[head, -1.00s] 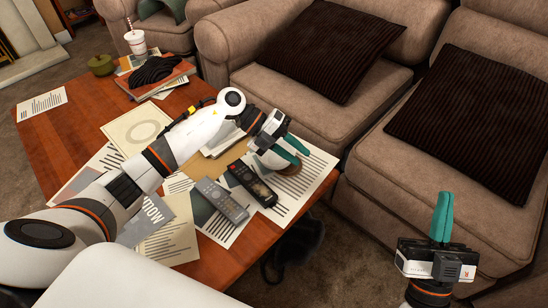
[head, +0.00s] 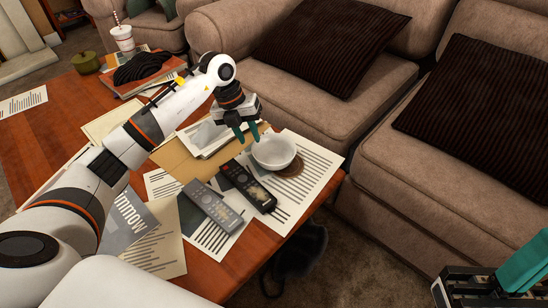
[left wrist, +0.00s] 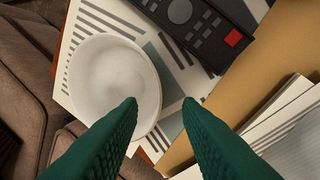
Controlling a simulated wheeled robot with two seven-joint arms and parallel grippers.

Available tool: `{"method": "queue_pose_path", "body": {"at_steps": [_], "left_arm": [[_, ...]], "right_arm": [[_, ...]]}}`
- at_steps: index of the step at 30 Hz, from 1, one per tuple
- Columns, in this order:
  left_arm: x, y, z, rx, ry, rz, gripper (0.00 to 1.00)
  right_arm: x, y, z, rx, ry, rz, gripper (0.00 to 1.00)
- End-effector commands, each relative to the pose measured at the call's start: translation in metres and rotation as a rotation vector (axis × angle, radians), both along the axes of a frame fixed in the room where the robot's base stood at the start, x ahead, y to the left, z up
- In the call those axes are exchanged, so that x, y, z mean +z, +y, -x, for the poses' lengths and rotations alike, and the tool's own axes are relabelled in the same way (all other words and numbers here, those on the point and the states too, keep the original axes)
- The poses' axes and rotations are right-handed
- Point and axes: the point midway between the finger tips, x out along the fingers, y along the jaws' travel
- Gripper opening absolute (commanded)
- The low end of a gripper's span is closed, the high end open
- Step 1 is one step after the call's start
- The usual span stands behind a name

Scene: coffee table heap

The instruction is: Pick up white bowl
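The white bowl (head: 274,152) sits upright on printed papers near the table's right edge in the head view. It also shows in the left wrist view (left wrist: 115,85), left of centre. My left gripper (head: 248,137) is open, with its green fingers pointing down just behind and left of the bowl. In the left wrist view its two fingertips (left wrist: 161,104) are apart with nothing between them, and the left fingertip overlaps the bowl's rim in the picture; whether it touches is unclear. My right gripper (head: 500,285) is partly cut off at the lower right corner, and only one green finger shows.
A black remote (head: 248,186) and a grey remote (head: 213,205) lie in front of the bowl. Stacked papers (head: 205,137) lie left of the left gripper. A green pot (head: 86,62), a cup (head: 123,38) and a book (head: 145,77) stand farther back. The sofa (head: 330,95) borders the table.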

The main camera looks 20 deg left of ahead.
Motion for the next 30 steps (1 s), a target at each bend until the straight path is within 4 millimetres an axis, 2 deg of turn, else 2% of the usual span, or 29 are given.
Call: {"method": "queue_pose_path", "body": {"at_steps": [3, 9, 18, 24, 30], "left_arm": [[-0.022, -0.009, 0.004, -0.004, 0.003, 0.002, 0.32], [-0.044, -0.018, 0.004, -0.002, 0.001, 0.001, 0.32], [-0.046, -0.019, 0.004, -0.001, 0.000, 0.001, 0.32], [-0.046, -0.019, 0.004, -0.001, 0.000, 0.001, 0.00], [-0.046, -0.019, 0.004, -0.001, 0.000, 0.001, 0.00]], "right_arm": [[-0.015, 0.000, 0.000, 0.000, 0.003, 0.001, 0.00], [-0.004, 0.001, -0.007, -0.003, -0.055, 0.005, 0.00], [0.000, 0.002, -0.008, -0.004, -0.061, 0.006, 0.00], [0.000, 0.002, -0.008, -0.004, -0.061, 0.006, 0.00], [0.000, 0.002, -0.008, -0.004, -0.061, 0.006, 0.00]]}}
